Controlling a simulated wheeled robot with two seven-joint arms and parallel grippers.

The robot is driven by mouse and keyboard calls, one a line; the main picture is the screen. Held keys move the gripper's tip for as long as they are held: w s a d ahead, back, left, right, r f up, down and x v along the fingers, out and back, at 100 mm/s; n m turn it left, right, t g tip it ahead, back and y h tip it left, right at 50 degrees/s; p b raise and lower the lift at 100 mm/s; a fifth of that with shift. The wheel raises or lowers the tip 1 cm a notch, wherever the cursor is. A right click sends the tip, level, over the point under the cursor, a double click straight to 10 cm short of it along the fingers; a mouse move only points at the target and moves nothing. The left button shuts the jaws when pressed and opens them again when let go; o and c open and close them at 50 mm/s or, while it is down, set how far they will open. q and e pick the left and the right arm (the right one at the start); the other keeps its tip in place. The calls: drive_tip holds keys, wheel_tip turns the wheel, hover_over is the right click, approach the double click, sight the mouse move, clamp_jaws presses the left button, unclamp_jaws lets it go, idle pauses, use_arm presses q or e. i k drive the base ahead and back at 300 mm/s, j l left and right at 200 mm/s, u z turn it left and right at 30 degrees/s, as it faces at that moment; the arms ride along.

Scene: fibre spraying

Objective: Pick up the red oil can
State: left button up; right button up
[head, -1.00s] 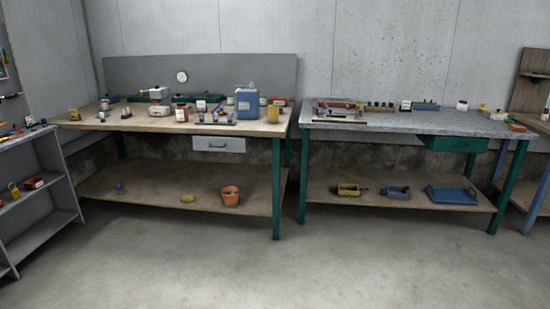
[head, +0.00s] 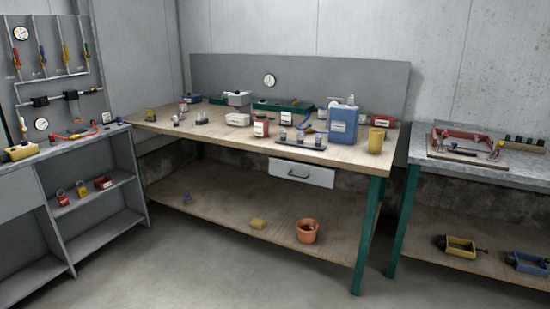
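A small red can with a white label (head: 261,127) stands upright near the middle of the wooden bench top, left of the blue canister. It is the red thing that looks most like an oil can, but it is too small to be sure. Another red item (head: 379,121) sits at the right end of the bench, partly hidden behind a yellow cup. Neither of my grippers is in view.
The wooden bench (head: 230,136) also carries a blue canister (head: 343,120), a yellow cup (head: 376,141) and a dark tray of small jars (head: 300,145). A grey shelf unit (head: 98,215) stands left, a second bench (head: 480,165) right. The floor in front is clear.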

sight(261, 126)
drive_tip(key=i+j+u, duration=0.1)
drive_tip(key=i, duration=1.55)
drive_tip(key=i+z, duration=0.25)
drive_tip(key=i, duration=0.2)
drive_tip(key=i+j+z, duration=0.25)
drive_tip(key=i, duration=0.2)
drive_tip(key=i+j+z, duration=0.25)
drive_tip(key=i, duration=0.15)
